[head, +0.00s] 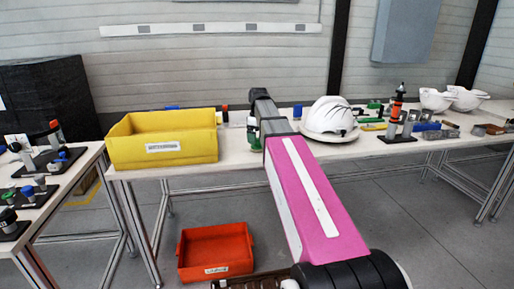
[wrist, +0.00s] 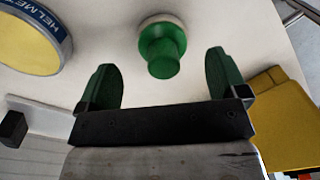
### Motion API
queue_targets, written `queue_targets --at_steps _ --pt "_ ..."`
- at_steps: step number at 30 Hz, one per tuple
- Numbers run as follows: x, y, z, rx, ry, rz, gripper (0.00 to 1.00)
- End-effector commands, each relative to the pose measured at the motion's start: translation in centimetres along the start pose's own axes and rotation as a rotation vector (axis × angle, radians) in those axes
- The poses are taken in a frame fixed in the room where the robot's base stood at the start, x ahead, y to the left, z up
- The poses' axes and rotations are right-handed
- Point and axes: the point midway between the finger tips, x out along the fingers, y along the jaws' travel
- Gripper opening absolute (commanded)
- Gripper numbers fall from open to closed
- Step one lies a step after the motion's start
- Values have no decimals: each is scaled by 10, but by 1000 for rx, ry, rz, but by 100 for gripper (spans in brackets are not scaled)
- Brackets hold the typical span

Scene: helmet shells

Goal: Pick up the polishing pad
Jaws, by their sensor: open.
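The polishing pad (wrist: 162,48) appears to be the green knob on a pale round disc, lying on the white table top in the wrist view. My gripper (wrist: 163,68) is open, with its two green fingers on either side of the view and the pad between and a little beyond their tips. Nothing is held. In the head view my arm reaches over the table and the gripper (head: 253,137) is at its far end, right of the yellow bin. I cannot make out the pad there.
A yellow bin (head: 163,149) stands left of my arm; a white helmet shell (head: 330,120) stands to the right. A blue-rimmed round item (wrist: 32,38) lies near the pad. A tool stand (head: 397,125) and small parts fill the right side. A red bin (head: 215,252) sits on the floor.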

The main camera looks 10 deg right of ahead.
Motion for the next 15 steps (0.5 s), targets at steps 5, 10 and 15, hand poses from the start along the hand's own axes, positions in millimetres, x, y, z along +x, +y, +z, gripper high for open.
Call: queue_targets --at_steps 5,10,15 --pt "24 -3 1 0 -2 -2 92" --pt "41 -3 1 0 -1 -2 92" --pt "43 -2 0 0 0 0 92"
